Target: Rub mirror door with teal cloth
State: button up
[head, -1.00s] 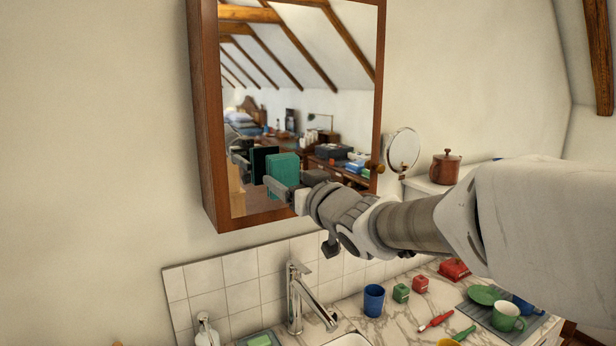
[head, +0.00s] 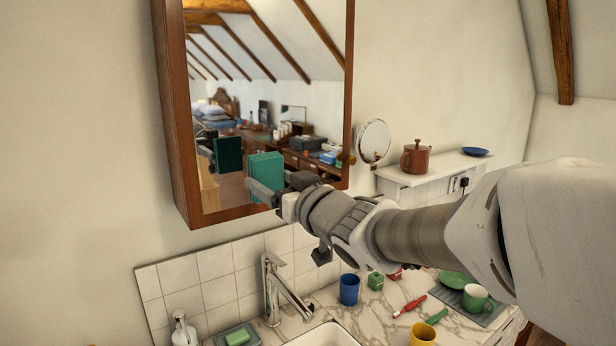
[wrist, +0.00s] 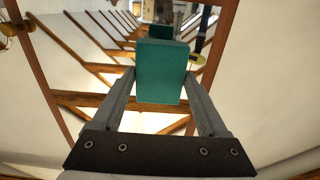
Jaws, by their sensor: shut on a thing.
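The mirror door (head: 300,115) is the front of a wooden wall cabinet above the sink and reflects the attic room. My gripper (head: 272,185) is shut on the teal cloth (head: 265,172), a folded block held upright in front of the lower part of the mirror. A dark reflection of the cloth shows to its left in the glass, with a gap between the two, so the cloth looks apart from the glass. In the wrist view the cloth (wrist: 161,72) sits between both fingers, with the mirror (wrist: 90,70) beyond it.
A round shaving mirror (head: 374,141) stands out right of the cabinet. A white shelf (head: 440,176) holds a brown pot (head: 415,156). Below are a tall faucet (head: 272,285), a blue cup (head: 349,289), a green mug (head: 476,297) and a soap dish (head: 238,338).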

dwell(0.6)
jog(key=shift+b+x, duration=0.45)
jog(key=shift+x, duration=2.85)
jog(key=shift+x, duration=1.05)
jog(key=w+d+p, duration=0.2)
jog(key=d, duration=0.1)
jog(key=shift+w, duration=0.2)
